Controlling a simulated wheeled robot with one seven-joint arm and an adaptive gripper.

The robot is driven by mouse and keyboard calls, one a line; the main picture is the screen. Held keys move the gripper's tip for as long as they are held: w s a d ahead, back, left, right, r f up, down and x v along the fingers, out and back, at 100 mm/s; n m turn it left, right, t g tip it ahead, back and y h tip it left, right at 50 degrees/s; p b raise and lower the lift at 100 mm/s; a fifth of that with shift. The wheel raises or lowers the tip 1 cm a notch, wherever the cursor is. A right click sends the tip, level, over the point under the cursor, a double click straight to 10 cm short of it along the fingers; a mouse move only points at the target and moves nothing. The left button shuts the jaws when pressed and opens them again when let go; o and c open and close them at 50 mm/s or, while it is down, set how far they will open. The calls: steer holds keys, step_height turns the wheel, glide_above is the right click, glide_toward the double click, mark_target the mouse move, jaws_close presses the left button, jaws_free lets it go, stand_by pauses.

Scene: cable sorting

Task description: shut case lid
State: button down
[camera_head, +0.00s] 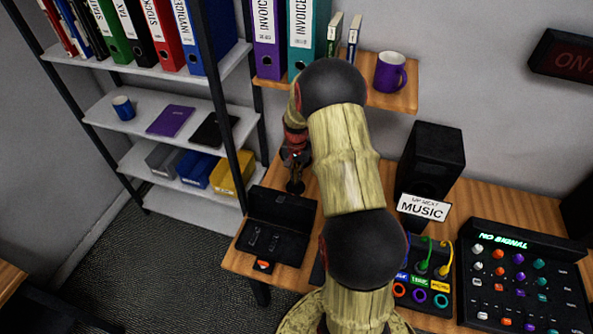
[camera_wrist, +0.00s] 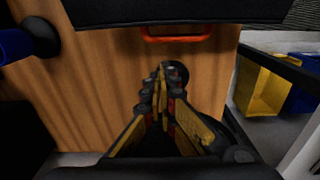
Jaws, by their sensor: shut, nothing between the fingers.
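The black case (camera_head: 268,242) stands open near the left end of the wooden desk, with a few small dark items inside. Its black lid (camera_head: 284,208) is raised along the back side. A small orange part (camera_head: 263,266) shows at the front of the case. My gripper (camera_head: 295,186) is at the back of the lid; whether it touches it I cannot tell. In the wrist view my gripper (camera_wrist: 163,72) is shut and empty over bare wood. A black edge, seemingly part of the case (camera_wrist: 180,12), crosses the top there, with an orange-red loop below it.
A black speaker (camera_head: 432,160), a music sign (camera_head: 423,207), a cable panel (camera_head: 425,285) and a mixer-like box (camera_head: 520,285) stand to the right. A shelf above holds binders and a purple mug (camera_head: 391,72). Bins, one yellow (camera_head: 232,177), sit on the left rack.

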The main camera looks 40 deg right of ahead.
steer(key=shift+s+a+f+b, duration=0.1)
steer(key=shift+s+a+f, duration=0.1)
steer(key=shift+s+a, duration=0.25)
steer(key=shift+s+a+f+b, duration=0.1)
steer(key=shift+s+a+f, duration=0.1)
steer(key=shift+a, duration=0.45)
steer(key=shift+s+a+f+b, duration=0.1)
steer(key=shift+s+a+f, duration=0.1)
steer(key=shift+s+a, duration=0.25)
steer(key=shift+w, duration=0.1)
